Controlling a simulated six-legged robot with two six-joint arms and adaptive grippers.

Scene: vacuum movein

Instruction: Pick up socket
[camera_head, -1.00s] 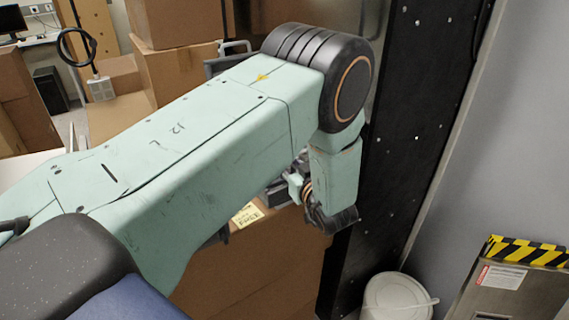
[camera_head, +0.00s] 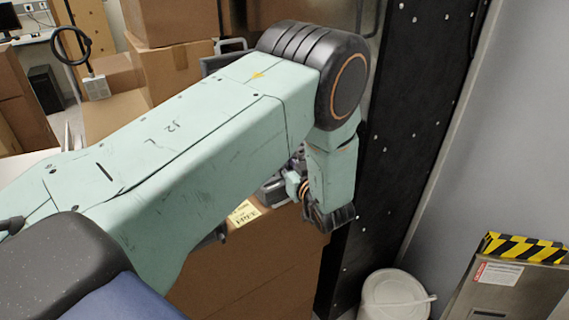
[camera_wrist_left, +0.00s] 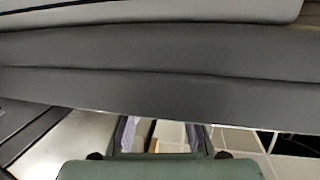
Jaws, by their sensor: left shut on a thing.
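My left arm reaches across the head view from the left and bends down at its black elbow. My left gripper (camera_head: 330,214) hangs at its end, mostly hidden behind the green forearm. In the left wrist view the two fingers (camera_wrist_left: 160,138) show past the green wrist body. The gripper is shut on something. A broad dark grey thing (camera_wrist_left: 150,95) fills the upper half of that view, very close to the camera; I cannot tell whether it is the socket. No socket can be clearly made out in either view. My right gripper is not in view.
A brown cardboard box (camera_head: 245,275) stands just below the gripper, with a yellow label (camera_head: 243,213) near its top. A dark metal post (camera_head: 400,130) rises close to the right. A white bucket (camera_head: 393,295) and a striped metal unit (camera_head: 520,275) stand at lower right. More boxes (camera_head: 175,70) are stacked behind.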

